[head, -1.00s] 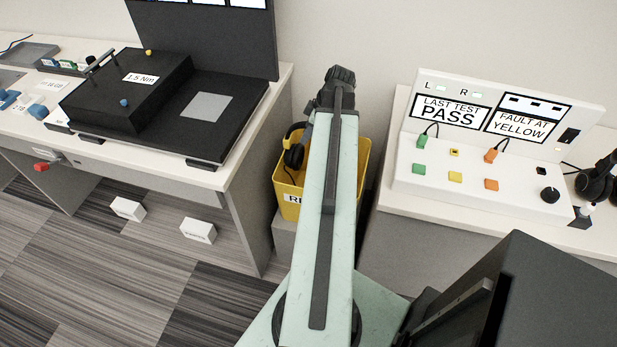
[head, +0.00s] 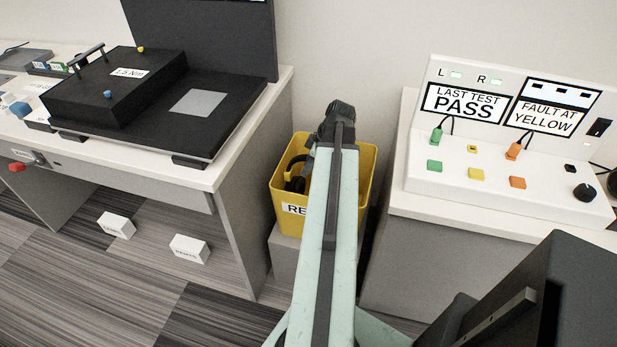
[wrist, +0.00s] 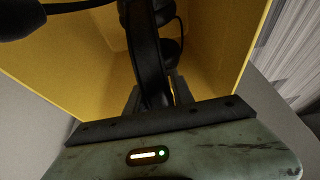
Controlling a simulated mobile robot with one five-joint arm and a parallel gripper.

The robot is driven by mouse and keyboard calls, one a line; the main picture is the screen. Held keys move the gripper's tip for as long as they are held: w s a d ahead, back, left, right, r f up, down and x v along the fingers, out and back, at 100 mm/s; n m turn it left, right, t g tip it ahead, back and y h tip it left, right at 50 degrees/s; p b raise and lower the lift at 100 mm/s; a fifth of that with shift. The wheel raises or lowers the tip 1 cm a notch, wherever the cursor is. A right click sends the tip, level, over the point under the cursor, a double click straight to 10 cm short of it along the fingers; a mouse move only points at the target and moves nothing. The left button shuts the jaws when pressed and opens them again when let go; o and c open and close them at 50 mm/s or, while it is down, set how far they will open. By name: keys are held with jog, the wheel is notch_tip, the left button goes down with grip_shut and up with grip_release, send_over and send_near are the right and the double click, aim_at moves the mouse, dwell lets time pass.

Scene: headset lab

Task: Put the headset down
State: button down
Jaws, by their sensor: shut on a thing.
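The headset is dark; its band (wrist: 147,55) runs up from between the fingers of my gripper (wrist: 155,98) in the wrist view. My gripper is shut on it. In the head view, part of the headset (head: 297,168) shows inside the yellow bin (head: 288,200), left of my arm. The arm hides the rest of it and the fingertips. The bin's yellow walls (wrist: 75,75) surround the headset in the wrist view. I cannot tell whether the headset touches the bin's floor.
The bin stands on a grey block between two benches. The left bench (head: 205,178) carries a black fixture (head: 130,90); the right bench (head: 450,215) carries a white test panel (head: 450,180). Two white boxes (head: 117,225) (head: 190,249) are on the floor. A dark shape (wrist: 20,18) shows upper left in the wrist view.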

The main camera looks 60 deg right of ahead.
aim_at(302, 183)
jog(key=shift+f+b, duration=1.6)
jog(key=shift+f, duration=0.6)
jog(key=c, duration=1.1)
grip_release()
jog(key=shift+r, duration=0.1)
jog(key=p+v, duration=1.2)
jog(key=v, duration=0.1)
jog(key=shift+w+a+r, duration=0.1)
jog(key=shift+w+r, duration=0.05)
jog(key=shift+w, duration=0.2)
jog(key=shift+s+r+p, duration=0.1)
jog(key=shift+p, duration=0.25)
